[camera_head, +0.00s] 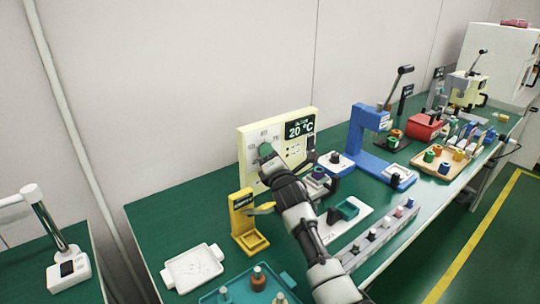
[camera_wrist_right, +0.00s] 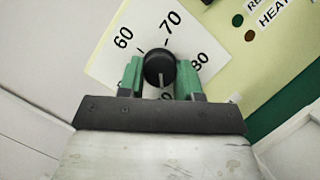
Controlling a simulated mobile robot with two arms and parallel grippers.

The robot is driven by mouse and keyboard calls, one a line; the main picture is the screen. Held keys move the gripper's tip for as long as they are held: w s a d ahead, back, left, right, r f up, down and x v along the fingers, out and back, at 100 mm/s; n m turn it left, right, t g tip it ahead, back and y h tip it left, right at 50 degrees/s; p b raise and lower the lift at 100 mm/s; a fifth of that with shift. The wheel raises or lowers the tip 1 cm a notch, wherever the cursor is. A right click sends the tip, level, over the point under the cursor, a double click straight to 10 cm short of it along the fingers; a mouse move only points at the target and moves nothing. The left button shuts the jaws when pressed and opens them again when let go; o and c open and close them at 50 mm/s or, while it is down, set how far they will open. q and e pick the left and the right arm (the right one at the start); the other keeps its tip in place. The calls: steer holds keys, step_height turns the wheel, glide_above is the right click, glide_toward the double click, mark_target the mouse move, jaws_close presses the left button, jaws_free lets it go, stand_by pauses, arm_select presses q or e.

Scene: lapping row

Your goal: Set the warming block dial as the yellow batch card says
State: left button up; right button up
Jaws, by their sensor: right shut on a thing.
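The warming block (camera_head: 249,135) is a cream panel with a display reading 20 °C, standing at the back of the green bench. Its round black dial knob (camera_wrist_right: 160,68) sits on a white scale marked 60, 70 and 80. A further number below the knob is partly hidden. The knob's white mark points down in the wrist view, towards that number. My right gripper (camera_head: 266,151) is shut on the knob, with a green fingertip (camera_wrist_right: 188,78) on each side. A yellow stand (camera_head: 241,212) with a small dark label stands left of my arm; its writing is too small to read.
A white tray (camera_head: 194,268) and a teal tray (camera_head: 228,296) lie at the front left. A blue press (camera_head: 368,130), a red box (camera_head: 424,127) and a wooden tray (camera_head: 424,164) stand to the right. Bare green bench lies left of the yellow stand.

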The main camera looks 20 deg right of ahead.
arm_select(q)
steer(key=shift+s, duration=0.1)
steer(key=s+r+p, duration=0.3)
steer(key=r+p, duration=1.2)
steer(key=p, duration=0.1)
step_height(320, 180, down, 16)
steer(key=b, duration=1.5)
steer(key=shift+w+r+b, duration=0.25)
steer(key=shift+w+b, duration=0.05)
steer(key=shift+w, duration=0.6)
steer(key=shift+w+r+b, duration=0.25)
steer(key=shift+w+b, duration=0.05)
steer(key=shift+w, duration=0.6)
arm_select(e)
steer(key=shift+w+d+r+m+g+y, duration=0.15)
steer(key=shift+m+g+y, duration=1.45)
steer(key=shift+m, duration=3.75)
steer(key=shift+d+f+m+g+y, duration=0.15)
steer(key=shift+m+g+y, duration=1.4)
steer(key=shift+m, duration=3.75)
steer(key=shift+w+d+r+m+g+y, duration=0.2)
steer(key=shift+m+g+y, duration=0.65)
steer(key=shift+m+y, duration=3)
steer(key=m+h, duration=0.3)
steer(key=shift+s, duration=0.15)
